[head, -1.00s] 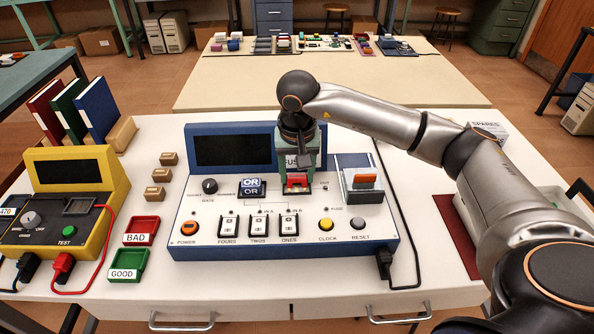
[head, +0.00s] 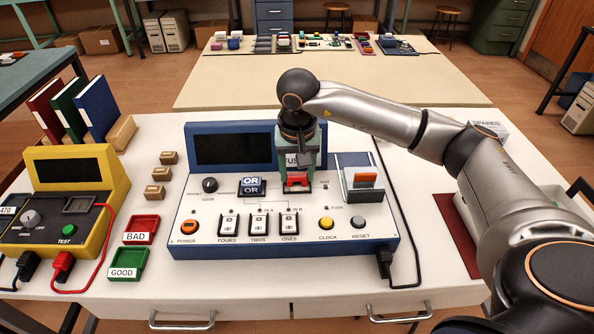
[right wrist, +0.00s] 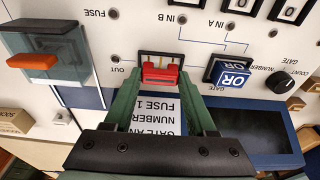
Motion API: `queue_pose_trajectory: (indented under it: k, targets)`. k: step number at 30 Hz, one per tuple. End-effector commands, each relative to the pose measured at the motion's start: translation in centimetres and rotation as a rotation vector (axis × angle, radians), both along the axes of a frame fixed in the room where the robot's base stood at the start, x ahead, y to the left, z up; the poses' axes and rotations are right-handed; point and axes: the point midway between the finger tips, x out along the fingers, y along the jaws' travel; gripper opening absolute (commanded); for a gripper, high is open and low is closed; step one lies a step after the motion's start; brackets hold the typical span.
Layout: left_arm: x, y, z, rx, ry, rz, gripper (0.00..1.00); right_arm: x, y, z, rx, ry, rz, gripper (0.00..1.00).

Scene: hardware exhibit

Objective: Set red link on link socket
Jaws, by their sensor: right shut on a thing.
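The red link (head: 297,180) is at the link socket on the sloped face of the blue-edged console. My right gripper (right wrist: 158,88) is shut on it, with one green finger on each side. In the right wrist view the link (right wrist: 160,74) overlaps the dark-framed link socket (right wrist: 160,58), beside the "OUT" label. I cannot tell whether it is fully seated. The gripper hides part of the console behind it in the head view. My left gripper is not in view.
The blue "OR" gate block (head: 251,187) sits left of the link. The fuse holder (head: 363,183) with an orange-topped piece stands to the right. Red (head: 141,229) and green (head: 128,264) trays lie left of the console. A yellow tester (head: 75,180) is farther left.

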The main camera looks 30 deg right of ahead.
Motion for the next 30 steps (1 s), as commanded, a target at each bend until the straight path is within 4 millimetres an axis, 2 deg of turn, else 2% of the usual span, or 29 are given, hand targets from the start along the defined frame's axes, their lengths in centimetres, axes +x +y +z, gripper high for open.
queue_pose_trajectory:
  k: [29,30]
  targets:
    - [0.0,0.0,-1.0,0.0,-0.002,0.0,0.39,0.0,0.0,-1.3,0.0,-0.001,-0.001,0.04]
    - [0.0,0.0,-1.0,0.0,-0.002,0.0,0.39,0.0,0.0,-1.3,0.0,-0.001,-0.001,0.58]
